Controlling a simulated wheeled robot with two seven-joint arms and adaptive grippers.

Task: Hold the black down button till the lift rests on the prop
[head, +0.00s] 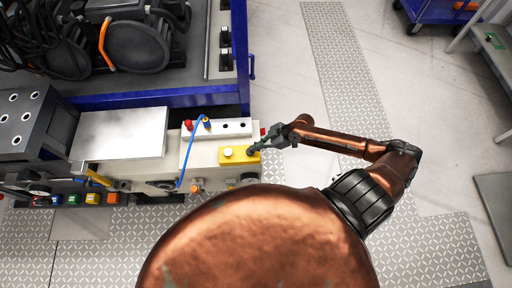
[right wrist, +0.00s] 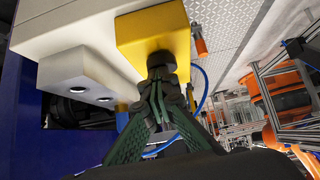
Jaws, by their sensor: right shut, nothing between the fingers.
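A yellow button box (head: 238,156) is on the cream-coloured unit in the head view, with a white button (head: 228,152) on its left. The black button is at its right end, partly hidden by my right gripper (head: 254,148). In the right wrist view, my right gripper (right wrist: 163,78) is shut and empty, its fingertips against or just in front of the black button (right wrist: 160,58) on the yellow box (right wrist: 153,33). I cannot tell how far the button is pushed in. I cannot pick out the lift or the prop for certain. My left gripper is out of view.
A white socket block (head: 225,128) with a blue cable (head: 189,150) plugged in is just behind the yellow box. A bare metal plate (head: 122,134) lies to the left. A blue frame (head: 150,98) stands behind. The floor on the right is largely clear.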

